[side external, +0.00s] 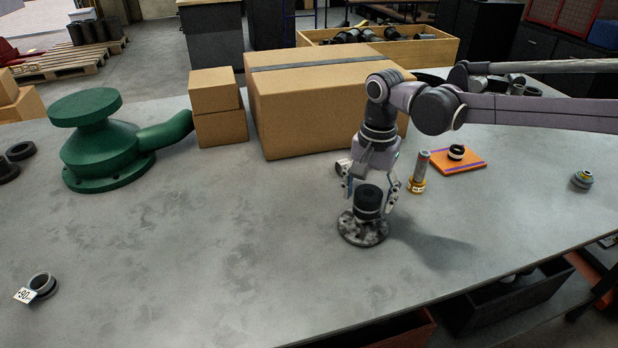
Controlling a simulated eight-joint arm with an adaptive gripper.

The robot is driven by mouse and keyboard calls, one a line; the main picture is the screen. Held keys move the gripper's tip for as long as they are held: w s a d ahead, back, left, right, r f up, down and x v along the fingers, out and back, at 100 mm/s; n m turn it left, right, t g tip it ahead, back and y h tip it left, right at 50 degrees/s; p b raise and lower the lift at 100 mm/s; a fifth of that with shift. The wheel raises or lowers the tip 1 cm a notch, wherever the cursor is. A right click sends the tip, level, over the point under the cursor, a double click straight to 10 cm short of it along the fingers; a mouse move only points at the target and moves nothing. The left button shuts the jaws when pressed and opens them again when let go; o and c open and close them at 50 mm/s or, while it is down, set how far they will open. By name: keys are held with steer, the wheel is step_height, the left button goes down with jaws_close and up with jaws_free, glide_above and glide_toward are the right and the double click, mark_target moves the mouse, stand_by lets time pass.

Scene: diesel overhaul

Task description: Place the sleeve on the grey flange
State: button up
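The sleeve (368,200) is a short black cylinder with a light band near its bottom. It stands upright on the grey flange (352,232), a mottled round disc lying flat on the bench, and appears to rest on it. The sleeve hides the middle of the flange, so how it seats there cannot be seen. My gripper (368,203) points down over the sleeve, with one finger on each side of it. The fingers look spread, with small gaps between them and the sleeve.
A grey pin with a yellow base (417,178) stands close to the right of my gripper. An orange plate (468,165) bears a black ring. A large cardboard box (300,110) stands close behind. A green casting (100,150) is at left. The bench's front left is mostly clear.

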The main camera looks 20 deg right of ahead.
mark_target(369, 193)
steer(key=shift+r, duration=0.1)
step_height(369, 193, up, 12)
steer(key=f, duration=0.1)
steer(key=s+d+r+n+t, duration=0.2)
steer(key=s+d, duration=0.2)
steer(key=d, duration=0.3)
steer(key=s+d+f+n+t, duration=0.2)
steer(key=s+d+f+n, duration=0.1)
steer(key=s+d+f, duration=0.2)
steer(key=s+d+f+n+t, duration=0.3)
steer(key=s+d+f+n, duration=0.1)
steer(key=s+d, duration=0.5)
steer(key=shift+s+f, duration=0.5)
steer(key=shift+s, duration=0.35)
